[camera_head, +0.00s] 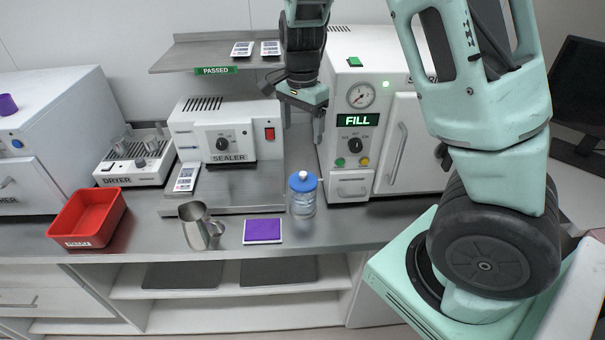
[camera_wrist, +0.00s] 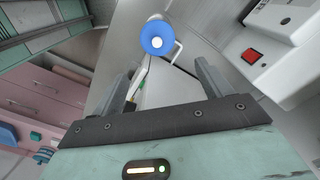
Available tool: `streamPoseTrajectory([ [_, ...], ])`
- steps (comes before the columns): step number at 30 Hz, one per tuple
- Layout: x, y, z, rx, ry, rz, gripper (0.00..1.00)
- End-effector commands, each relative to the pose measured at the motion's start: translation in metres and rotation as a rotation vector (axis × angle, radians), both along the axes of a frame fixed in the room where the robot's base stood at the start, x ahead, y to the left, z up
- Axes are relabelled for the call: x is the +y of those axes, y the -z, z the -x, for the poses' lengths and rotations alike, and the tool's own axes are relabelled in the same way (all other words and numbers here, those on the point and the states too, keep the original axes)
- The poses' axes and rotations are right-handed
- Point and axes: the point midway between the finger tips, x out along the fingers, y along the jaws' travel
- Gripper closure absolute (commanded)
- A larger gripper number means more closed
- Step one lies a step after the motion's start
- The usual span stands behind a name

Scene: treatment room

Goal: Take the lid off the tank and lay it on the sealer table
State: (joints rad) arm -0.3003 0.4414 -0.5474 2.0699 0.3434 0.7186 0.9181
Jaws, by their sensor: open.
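The white steriliser (camera_head: 333,170) with a lit FILL display stands at the back right of the counter. A small green block (camera_head: 354,61) sits on its top; I cannot tell whether this marks the tank lid. The sealer table (camera_head: 235,198) is the grey metal platform under the white sealer (camera_head: 228,125). My gripper (camera_head: 301,118) hangs open and empty between the sealer and the steriliser, below the top of the steriliser. In the wrist view my gripper (camera_wrist: 165,82) has its two fingers apart with nothing between them.
A clear bottle with a blue cap (camera_head: 302,182) stands before the gripper; its cap also shows in the wrist view (camera_wrist: 147,32). A metal jug (camera_head: 196,230), purple pad (camera_head: 262,231) and red tray (camera_head: 72,222) stand along the front. A shelf (camera_head: 200,53) overhangs the sealer.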

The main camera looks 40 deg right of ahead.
Motion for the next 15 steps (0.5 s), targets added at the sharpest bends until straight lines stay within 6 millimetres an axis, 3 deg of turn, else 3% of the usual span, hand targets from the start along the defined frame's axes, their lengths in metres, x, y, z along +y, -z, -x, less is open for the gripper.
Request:
streamPoseTrajectory([
  [9,0.0,0.064,0.002,0.004,-0.001,0.0,0.22],
  [15,0.0,0.084,0.001,0.0,-0.002,-0.001,0.22],
])
